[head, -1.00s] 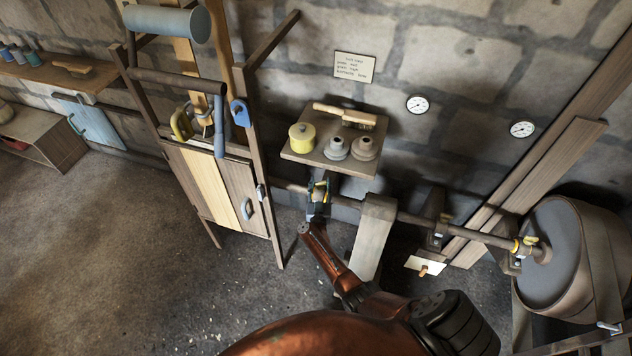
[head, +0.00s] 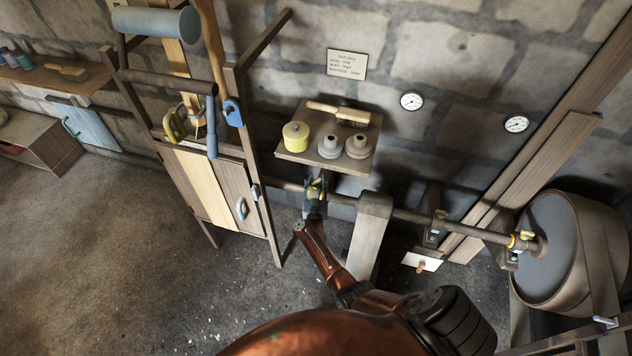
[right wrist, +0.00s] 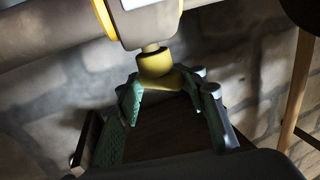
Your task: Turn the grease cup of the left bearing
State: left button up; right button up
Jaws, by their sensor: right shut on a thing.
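The left bearing (right wrist: 140,28) is a pale housing around the shaft, with yellow-edged rings, in the right wrist view. Its grease cup (right wrist: 155,62) is a small yellow cap on a short stem. My right gripper (right wrist: 172,85) is shut on the cup, its green-padded fingers on either side; the cup's lower part is partly hidden between them. In the head view my right gripper (head: 316,188) reaches the left bearing beside the cabinet and covers most of it. My left gripper is not in view.
The shaft (head: 400,214) runs right past a grey post (head: 369,235) to a large drum (head: 550,255). A wall shelf (head: 310,157) with a yellow tin, two grey pots and a brush hangs just above my gripper. A wooden cabinet (head: 235,185) stands close on the left.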

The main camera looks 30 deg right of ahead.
jog(key=shift+w+a+r, duration=0.1)
jog(key=shift+w+r, duration=0.05)
jog(key=shift+r, duration=0.15)
jog(key=o, duration=1.1)
jog(key=shift+a, duration=0.1)
jog(key=shift+c, duration=0.2)
jog(key=shift+o, duration=1.1)
jog(key=shift+f, duration=0.2)
jog(key=shift+s, duration=0.25)
jog(key=shift+s+a+f, duration=0.1)
jog(key=shift+s+a, duration=0.05)
jog(key=shift+s, duration=0.05)
jog(key=shift+v, duration=3.4)
